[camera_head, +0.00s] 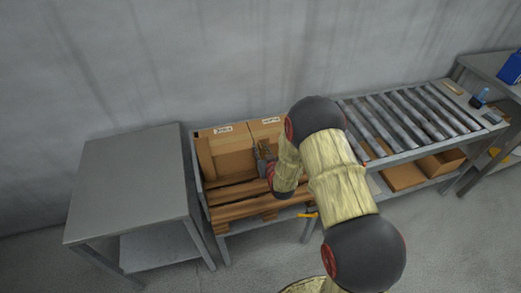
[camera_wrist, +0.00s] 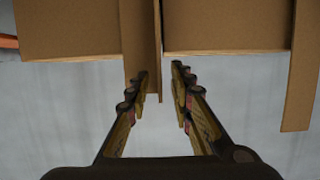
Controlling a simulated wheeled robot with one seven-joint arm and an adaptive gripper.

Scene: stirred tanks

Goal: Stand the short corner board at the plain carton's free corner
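My gripper (camera_head: 262,158) is at the front of the brown cartons in the head view. In the wrist view the two fingers (camera_wrist: 162,80) are apart. A brown L-shaped corner board (camera_wrist: 142,45) stands between two carton faces there; its thin edge-on flange reaches between the fingertips, with a gap visible on the right side. The left finger overlaps its lower part. The left carton (camera_wrist: 70,28) and right carton (camera_wrist: 225,25) flank it. Another brown board (camera_wrist: 300,75) hangs at the right carton's right edge. I cannot tell which carton is the plain one.
The cartons stand on a wooden pallet (camera_head: 240,208) in a grey stand. A bare grey table (camera_head: 130,180) is to the left. A roller conveyor (camera_head: 410,118) is to the right, with open boxes (camera_head: 403,177) below. My arm hides part of the stand.

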